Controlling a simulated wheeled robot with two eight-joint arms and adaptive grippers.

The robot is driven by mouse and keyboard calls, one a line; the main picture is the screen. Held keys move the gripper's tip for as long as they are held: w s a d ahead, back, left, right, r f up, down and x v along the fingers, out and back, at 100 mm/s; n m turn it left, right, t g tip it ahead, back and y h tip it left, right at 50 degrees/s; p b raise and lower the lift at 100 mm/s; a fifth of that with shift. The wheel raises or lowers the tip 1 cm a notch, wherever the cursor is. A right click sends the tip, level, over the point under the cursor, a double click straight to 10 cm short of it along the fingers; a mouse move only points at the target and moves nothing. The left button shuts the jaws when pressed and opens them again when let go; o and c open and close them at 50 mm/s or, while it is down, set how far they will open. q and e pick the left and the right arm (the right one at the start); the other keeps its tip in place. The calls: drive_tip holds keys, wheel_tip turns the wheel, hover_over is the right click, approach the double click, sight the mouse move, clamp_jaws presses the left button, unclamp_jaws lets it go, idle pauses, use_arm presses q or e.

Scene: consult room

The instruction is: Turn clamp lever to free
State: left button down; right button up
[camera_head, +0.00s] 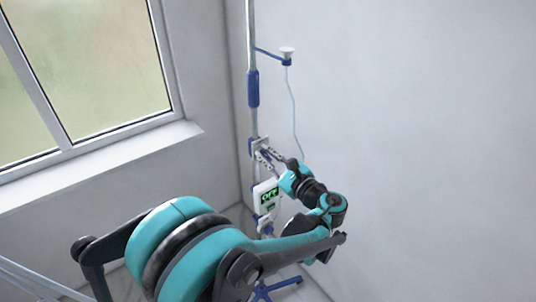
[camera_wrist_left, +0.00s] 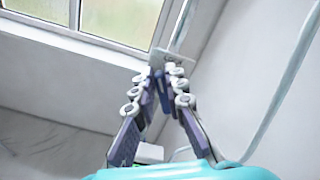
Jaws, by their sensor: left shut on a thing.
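A clamp (camera_head: 258,143) sits on the upright pole (camera_head: 250,40), below its blue sleeve (camera_head: 253,88). My left gripper (camera_head: 264,155) is at this clamp, its fingers reaching in from the right. In the left wrist view the fingers (camera_wrist_left: 161,76) close together around a narrow dark-blue piece, which looks like the clamp lever (camera_wrist_left: 163,92). The fingers hide most of the lever, so its angle is hard to tell. A grey plate of the clamp (camera_wrist_left: 178,59) shows just beyond the fingertips. My right gripper is not in view.
A white device with a green display (camera_head: 265,194) hangs on the pole just below the clamp. A thin tube (camera_head: 293,105) drops from a side arm with a white cup (camera_head: 287,52). The blue foot (camera_head: 264,291) is on the floor. A window stands left; walls are close behind.

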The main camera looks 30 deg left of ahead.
use_arm(q)
drive_tip(key=n, duration=0.3)
drive_tip(key=s+f+n, duration=0.1)
drive_tip(key=n, duration=0.1)
drive_tip(key=shift+a+n+b, duration=0.2)
drive_tip(key=shift+n+b, duration=0.1)
drive_tip(key=shift+b, duration=0.1)
drive_tip(key=n, duration=0.3)
drive_tip(key=f+n+b, duration=0.1)
drive_tip(key=n, duration=0.2)
drive_tip(key=shift+s+f, duration=0.1)
drive_tip(key=c, duration=1.6)
unclamp_jaws()
drive_tip(key=shift+o, duration=0.2)
drive_tip(key=v, duration=1.2)
drive_tip(key=shift+a+f, duration=0.1)
drive_tip(key=shift+f, duration=0.05)
